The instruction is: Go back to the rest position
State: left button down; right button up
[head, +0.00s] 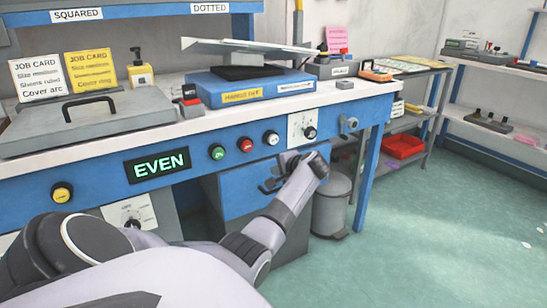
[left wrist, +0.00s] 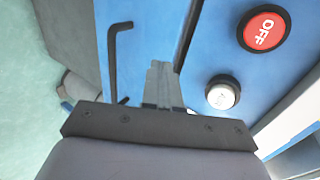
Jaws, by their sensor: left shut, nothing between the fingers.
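My left gripper (head: 287,161) is in front of the blue bench front, near the drawer, at the end of my grey arm that comes in from the lower left. In the left wrist view its fingers (left wrist: 162,85) are shut together with nothing between them. The black drawer handle (left wrist: 114,60) is beside the fingers on the left of that view, apart from them as far as I can see. The red OFF button (left wrist: 264,31) and a white button (left wrist: 223,93) are on the right. My right gripper is not in view.
The blue bench (head: 370,112) carries a grey lidded box (head: 75,122), job cards and a blue machine base (head: 250,88). A lit EVEN display (head: 157,164) is on its front. A grey bin (head: 331,205) stands beside the drawer. The green floor (head: 440,230) at right is clear.

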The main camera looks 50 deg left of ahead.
pick_arm(q)
jog(key=p+v, duration=0.1)
jog(key=v, duration=0.6)
jog(key=shift+p, duration=0.35)
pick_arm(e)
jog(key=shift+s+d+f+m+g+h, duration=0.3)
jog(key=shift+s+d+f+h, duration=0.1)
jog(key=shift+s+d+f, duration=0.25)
pick_arm(q)
jog(key=shift+d, duration=0.1)
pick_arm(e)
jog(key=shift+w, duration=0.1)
